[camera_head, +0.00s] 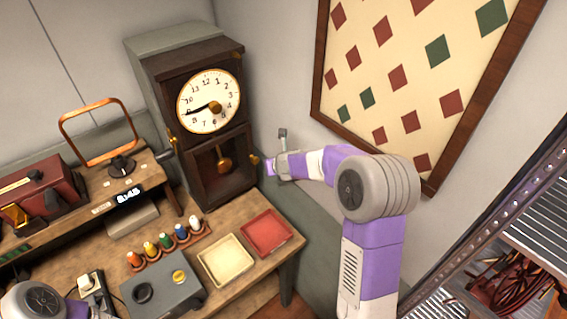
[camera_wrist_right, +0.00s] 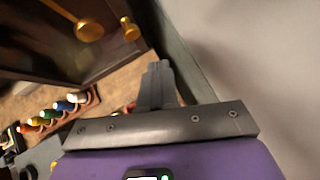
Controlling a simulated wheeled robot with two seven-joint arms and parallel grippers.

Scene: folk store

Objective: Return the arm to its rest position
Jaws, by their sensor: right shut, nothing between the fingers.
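My right arm, purple and white, comes up from the lower right in the head view. Its gripper (camera_head: 268,164) is beside the lower right side of the dark wooden clock (camera_head: 203,125), close to a small brass knob (camera_head: 254,160); I cannot tell whether they touch. In the right wrist view the gripper fingers (camera_wrist_right: 158,80) are together with nothing between them, and the brass knob (camera_wrist_right: 130,29) shows beyond them, apart in the picture. Of my left arm only a joint shows at the lower left of the head view; its gripper is out of frame.
The wooden table holds a red tray (camera_head: 266,234), a cream tray (camera_head: 226,261), a rack of coloured pegs (camera_head: 167,245) and a grey box (camera_head: 163,292). A patterned board (camera_head: 400,75) hangs on the wall behind my right arm. A metal shelf (camera_head: 520,235) stands at the right.

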